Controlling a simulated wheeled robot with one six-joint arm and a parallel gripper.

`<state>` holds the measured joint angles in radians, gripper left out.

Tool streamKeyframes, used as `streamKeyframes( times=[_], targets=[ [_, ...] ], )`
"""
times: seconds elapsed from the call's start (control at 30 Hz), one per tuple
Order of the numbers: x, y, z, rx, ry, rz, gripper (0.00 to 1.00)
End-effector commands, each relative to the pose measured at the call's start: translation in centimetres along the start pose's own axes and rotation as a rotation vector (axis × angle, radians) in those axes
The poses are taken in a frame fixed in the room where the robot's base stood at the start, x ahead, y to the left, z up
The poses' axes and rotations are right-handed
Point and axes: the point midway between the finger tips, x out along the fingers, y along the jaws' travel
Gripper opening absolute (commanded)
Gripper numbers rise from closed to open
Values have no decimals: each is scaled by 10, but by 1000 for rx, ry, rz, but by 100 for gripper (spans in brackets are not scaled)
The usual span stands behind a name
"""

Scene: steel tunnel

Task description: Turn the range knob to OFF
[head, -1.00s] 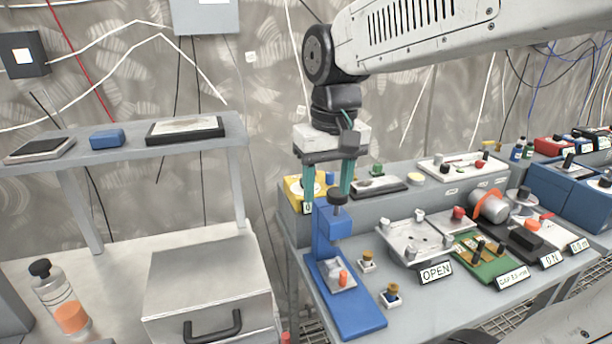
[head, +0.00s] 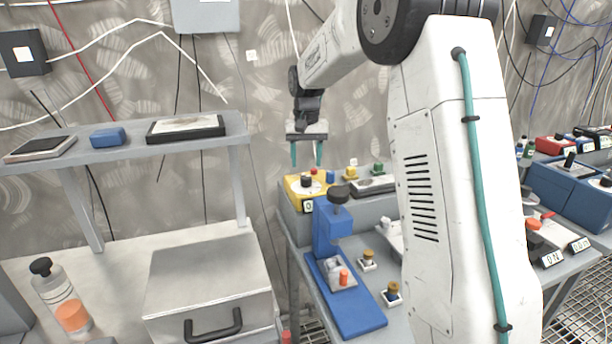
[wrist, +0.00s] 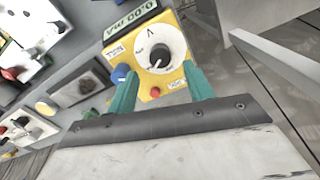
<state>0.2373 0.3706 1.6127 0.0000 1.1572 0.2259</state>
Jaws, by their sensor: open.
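A yellow meter box (head: 293,187) sits on the raised grey ledge at the back of the bench. Its range knob (head: 306,180) is dark and sits on a round white dial. In the wrist view the knob (wrist: 160,57) lies on the white dial (wrist: 170,35), beside a small display at the box's edge. Which mark the knob points to is too small to tell. My gripper (head: 306,163) is open and empty, its teal fingers pointing down above the meter. In the wrist view the fingers of my gripper (wrist: 160,72) flank the box's near part, with the knob between and beyond their tips.
A blue stand (head: 325,230) with a black top knob stands just in front of the meter. Red and blue (wrist: 120,74) posts stick up from the meter near the knob. My arm hides much of the bench.

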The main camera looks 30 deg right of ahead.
Motion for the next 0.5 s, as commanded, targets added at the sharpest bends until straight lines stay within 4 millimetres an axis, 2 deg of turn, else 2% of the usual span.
streamKeyframes(
  times=[0.03,0.23,0.5],
  targets=[
    [10,0,1,-1,-5,1,52],
    [40,0,1,-1,-4,1,52],
    [56,0,1,-1,-1,0,52]
  ],
)
